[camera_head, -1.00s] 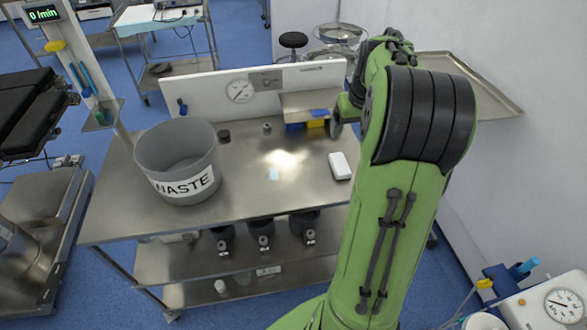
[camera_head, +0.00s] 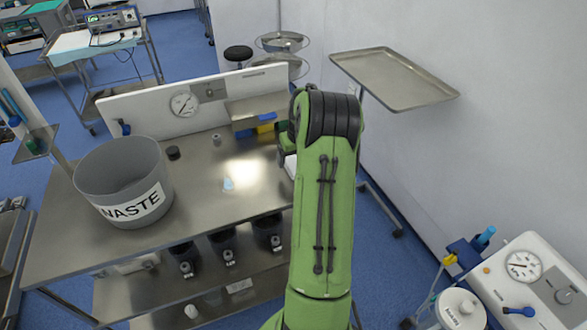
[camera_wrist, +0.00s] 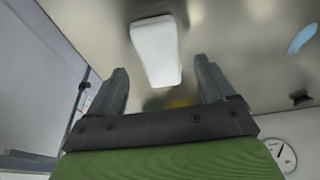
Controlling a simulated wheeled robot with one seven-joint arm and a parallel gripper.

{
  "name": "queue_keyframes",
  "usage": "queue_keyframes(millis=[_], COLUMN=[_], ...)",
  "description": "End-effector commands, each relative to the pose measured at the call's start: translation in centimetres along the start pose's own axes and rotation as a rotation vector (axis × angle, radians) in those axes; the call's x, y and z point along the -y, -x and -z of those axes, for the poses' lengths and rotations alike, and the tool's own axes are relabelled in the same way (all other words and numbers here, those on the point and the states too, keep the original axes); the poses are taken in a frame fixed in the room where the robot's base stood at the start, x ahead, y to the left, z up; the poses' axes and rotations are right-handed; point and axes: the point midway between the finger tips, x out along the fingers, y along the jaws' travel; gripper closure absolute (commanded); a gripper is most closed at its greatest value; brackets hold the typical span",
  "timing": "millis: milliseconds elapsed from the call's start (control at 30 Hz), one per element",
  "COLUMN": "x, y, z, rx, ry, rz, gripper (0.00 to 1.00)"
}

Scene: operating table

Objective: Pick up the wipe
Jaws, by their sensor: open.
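A small light blue piece, which looks like the wipe (camera_head: 228,184), lies flat on the steel table (camera_head: 205,215). It also shows at the right edge of the wrist view (camera_wrist: 302,37). A white box with rounded corners (camera_head: 291,167) lies to its right, partly hidden by my arm. In the wrist view this white box (camera_wrist: 156,50) appears between and beyond my fingers. My gripper (camera_wrist: 160,72) is open, its two dark fingers apart with nothing held. The box looks apart from the fingers. My arm hides the fingers in the head view.
A grey waste bin (camera_head: 123,182) stands on the table's left. A white back panel with a gauge (camera_head: 184,104) and a small shelf (camera_head: 258,106) edge the far side. A steel tray (camera_head: 394,79) stands at the right. The front middle of the tabletop is clear.

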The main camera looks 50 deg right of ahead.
Motion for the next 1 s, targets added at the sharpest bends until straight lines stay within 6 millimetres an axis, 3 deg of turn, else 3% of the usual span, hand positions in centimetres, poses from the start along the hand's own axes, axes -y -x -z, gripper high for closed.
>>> queue_keyframes(millis=[33, 133, 367, 800, 1000], x=[0.0, 0.0, 0.0, 0.0, 0.0], y=[-1.3, -2.4, -2.5, -2.4, -1.9], z=[-0.1, -0.1, 0.0, 0.0, 0.2], rx=[0.003, 0.001, 0.000, 0.000, -0.001], ry=[0.000, 0.000, 0.000, 0.000, 0.000], rz=[0.002, 0.000, -0.001, -0.001, -0.001], gripper=[0.17, 0.17, 0.17, 0.81, 0.82])
